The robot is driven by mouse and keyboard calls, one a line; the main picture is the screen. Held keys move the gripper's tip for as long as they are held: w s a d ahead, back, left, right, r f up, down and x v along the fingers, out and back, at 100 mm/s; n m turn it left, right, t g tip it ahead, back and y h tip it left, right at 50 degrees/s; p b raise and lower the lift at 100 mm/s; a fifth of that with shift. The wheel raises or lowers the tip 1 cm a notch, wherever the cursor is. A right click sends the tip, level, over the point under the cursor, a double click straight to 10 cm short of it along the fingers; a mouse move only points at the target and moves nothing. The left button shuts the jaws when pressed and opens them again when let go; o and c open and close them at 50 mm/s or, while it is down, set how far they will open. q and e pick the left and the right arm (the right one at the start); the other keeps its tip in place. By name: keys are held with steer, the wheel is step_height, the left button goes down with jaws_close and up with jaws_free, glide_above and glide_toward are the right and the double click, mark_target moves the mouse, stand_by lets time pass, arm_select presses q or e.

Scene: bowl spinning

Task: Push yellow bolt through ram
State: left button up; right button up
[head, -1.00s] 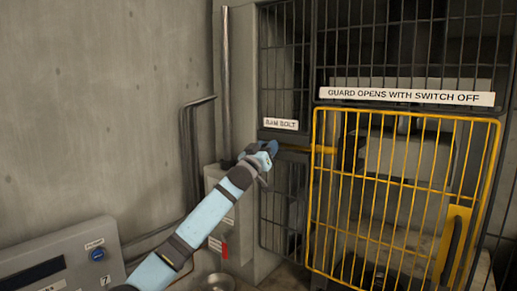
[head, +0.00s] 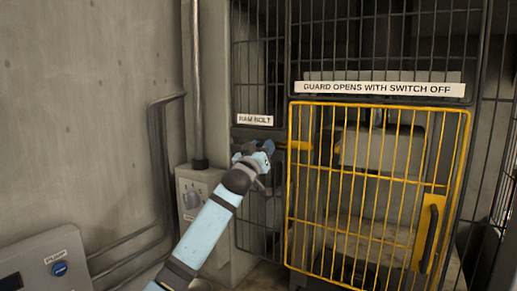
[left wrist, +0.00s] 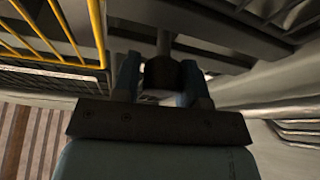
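The yellow bolt (head: 296,145) shows in the head view as a short horizontal bar at the left edge of the yellow guard, under the RAM BOLT label (head: 255,120). My left gripper (head: 265,157) is just left of the bolt, in front of the dark cage. In the left wrist view its blue fingers (left wrist: 160,80) stand apart, with a dark round piece (left wrist: 163,74) between them. I cannot tell whether the fingers touch that piece. The bolt's left end is hidden behind the gripper. The ram block (head: 382,150) is behind the guard. My right gripper is not in view.
The yellow mesh guard (head: 291,200) is shut, with a handle (head: 428,235) at its right. A grey switch box (head: 192,200) is on the post at left. A pump panel (head: 45,265) is at lower left. Pipes (head: 160,180) run along the wall.

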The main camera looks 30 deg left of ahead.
arm_select(q)
steer(key=shift+o, duration=1.4)
steer(key=shift+d, duration=0.3)
steer(key=shift+s+a+f, duration=0.1)
steer(key=shift+s+a, duration=0.05)
steer(key=shift+a, duration=0.05)
steer(key=b+v, duration=0.4)
steer(key=v, duration=0.9)
steer(key=shift+s, duration=0.3)
steer(key=shift+d, duration=0.15)
